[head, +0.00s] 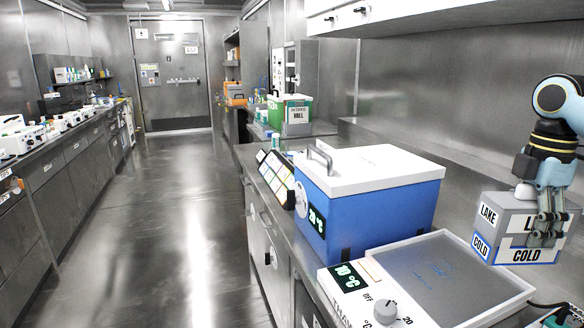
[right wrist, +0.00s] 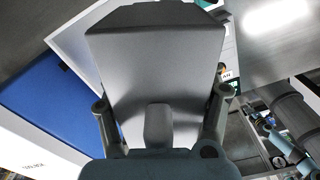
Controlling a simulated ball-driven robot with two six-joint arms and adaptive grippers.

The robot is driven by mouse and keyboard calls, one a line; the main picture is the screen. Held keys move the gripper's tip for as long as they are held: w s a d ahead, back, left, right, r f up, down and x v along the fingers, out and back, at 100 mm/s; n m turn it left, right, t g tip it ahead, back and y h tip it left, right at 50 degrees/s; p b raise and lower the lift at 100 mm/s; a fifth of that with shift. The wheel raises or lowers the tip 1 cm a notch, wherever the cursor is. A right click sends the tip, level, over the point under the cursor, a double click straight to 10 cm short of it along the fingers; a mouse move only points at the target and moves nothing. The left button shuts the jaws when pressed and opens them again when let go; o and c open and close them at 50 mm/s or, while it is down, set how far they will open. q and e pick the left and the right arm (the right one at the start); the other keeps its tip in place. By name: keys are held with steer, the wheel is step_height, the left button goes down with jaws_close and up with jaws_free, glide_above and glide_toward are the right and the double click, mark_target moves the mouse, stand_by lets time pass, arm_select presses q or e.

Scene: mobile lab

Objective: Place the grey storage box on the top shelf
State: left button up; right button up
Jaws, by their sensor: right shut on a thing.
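No top shelf can be made out for certain; a white overhead cabinet (head: 420,14) runs along the top right.
A blue cooler (head: 372,215) with a white lid stands on the counter left of the box. A white device with a grey plate (head: 445,275) and a dial lies in front. A green "MILL" box (head: 290,113) stands farther back. The floor aisle (head: 165,230) is clear.

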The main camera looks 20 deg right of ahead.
mark_target(519, 247)
step_height(519, 247, up, 2)
steer(key=shift+r+p, duration=0.1)
steer(key=shift+p, duration=0.35)
step_height(519, 247, down, 7)
steer(key=b, duration=0.5)
steer(key=shift+f+b, duration=0.2)
steer(key=shift+b, duration=0.2)
arm_select(q)
steer(key=f, duration=0.4)
steer(key=shift+s, duration=0.25)
arm_select(e)
steer(key=shift+r, duration=0.1)
